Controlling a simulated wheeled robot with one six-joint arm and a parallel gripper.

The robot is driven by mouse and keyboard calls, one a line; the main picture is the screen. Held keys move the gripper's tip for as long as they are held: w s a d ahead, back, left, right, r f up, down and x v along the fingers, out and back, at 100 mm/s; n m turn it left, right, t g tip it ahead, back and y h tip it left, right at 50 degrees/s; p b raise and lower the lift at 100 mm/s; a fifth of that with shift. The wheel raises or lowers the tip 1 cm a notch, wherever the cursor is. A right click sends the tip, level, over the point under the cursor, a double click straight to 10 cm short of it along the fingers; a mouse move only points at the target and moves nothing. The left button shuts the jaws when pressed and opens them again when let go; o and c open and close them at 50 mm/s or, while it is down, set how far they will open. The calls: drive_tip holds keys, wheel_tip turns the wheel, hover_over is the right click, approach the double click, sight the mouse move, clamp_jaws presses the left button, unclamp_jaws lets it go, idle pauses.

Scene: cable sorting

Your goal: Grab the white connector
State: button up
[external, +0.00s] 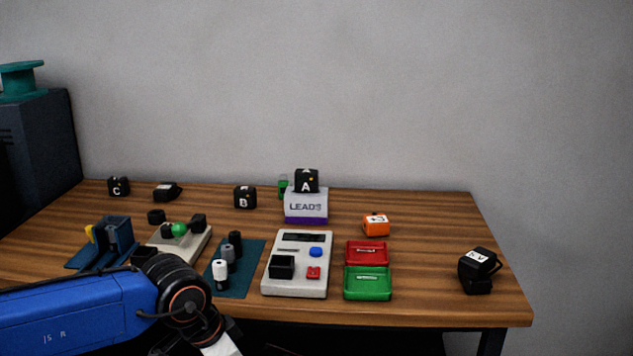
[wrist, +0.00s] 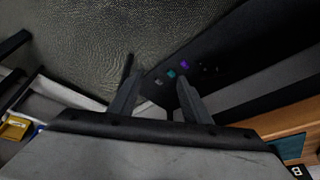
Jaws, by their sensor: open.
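In the external view a white connector (external: 221,271), a small upright cylinder with a dark base, stands at the front of a teal mat (external: 243,283). A grey one (external: 228,253) and a black one (external: 235,239) stand behind it in a row. My gripper (wrist: 156,72) is open in the wrist view, with nothing between its fingers. In the external view my arm is low at the front left, before the table edge, and the gripper is mostly cut off by the bottom of the picture. The white connector cannot be made out in the wrist view.
Right of the mat is a grey tester box (external: 298,290), then a red tray (external: 366,245) and a green tray (external: 367,293). A beige fixture (external: 192,245) and blue stand (external: 118,233) are left. A black block (external: 479,272) sits far right.

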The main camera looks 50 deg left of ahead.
drive_tip(key=w+a+r+m+g, duration=0.1)
drive_tip(key=w+a+r+m, duration=0.25)
drive_tip(key=r, duration=0.35)
drive_tip(key=w+a+r+m+g, duration=0.15)
drive_tip(key=a+r+m, duration=0.25)
drive_tip(key=r, duration=0.4)
wheel_tip(320, 180, up, 14)
drive_tip(key=m+g, duration=0.2)
drive_tip(key=m, duration=0.7)
hover_over(219, 263)
drive_tip(key=f, duration=1.2)
drive_tip(key=shift+s+a, duration=0.15)
drive_tip(key=shift+a, duration=0.1)
drive_tip(key=shift+w+d+f, duration=0.1)
drive_tip(key=shift+f, duration=1.35)
drive_tip(key=shift+w+d+f, duration=0.1)
drive_tip(key=shift+f, duration=1.3)
clamp_jaws()
